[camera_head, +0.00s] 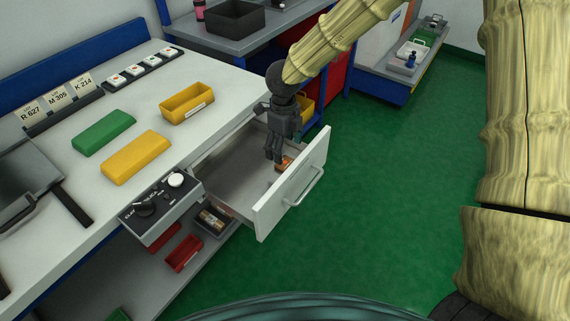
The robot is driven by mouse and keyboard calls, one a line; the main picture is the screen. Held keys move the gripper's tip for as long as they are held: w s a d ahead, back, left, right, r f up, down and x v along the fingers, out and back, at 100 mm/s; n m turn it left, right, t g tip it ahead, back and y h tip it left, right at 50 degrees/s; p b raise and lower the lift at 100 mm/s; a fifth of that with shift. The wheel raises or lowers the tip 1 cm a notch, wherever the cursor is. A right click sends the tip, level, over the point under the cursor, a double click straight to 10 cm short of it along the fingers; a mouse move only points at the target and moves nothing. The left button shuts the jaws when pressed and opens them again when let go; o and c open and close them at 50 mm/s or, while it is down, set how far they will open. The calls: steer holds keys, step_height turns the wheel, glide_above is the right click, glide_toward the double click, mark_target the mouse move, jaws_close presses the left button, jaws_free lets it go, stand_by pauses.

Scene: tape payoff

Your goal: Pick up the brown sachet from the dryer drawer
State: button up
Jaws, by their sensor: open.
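The dryer drawer (291,197) is a pale grey drawer pulled out from under the white bench, with a bar handle on its front. The brown sachet (284,163) is small and orange-brown and lies on the drawer floor near the front panel. My gripper (275,160) is dark grey, points down and is open over the drawer. Its fingertips appear right beside the sachet's left side and hide part of it. I cannot tell how high they are above the drawer floor or whether they touch the sachet.
The drawer's walls and front panel surround my gripper. A control box (160,208) with knobs juts from the bench edge left of the drawer. A yellow bin (187,103), yellow block (137,157) and green block (104,132) stand on the bench. Green floor lies clear to the right.

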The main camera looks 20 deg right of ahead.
mark_target(285, 162)
steer(key=f, duration=0.4)
steer(key=shift+s, duration=0.4)
steer(key=shift+f, duration=0.5)
steer(key=c, duration=1.1)
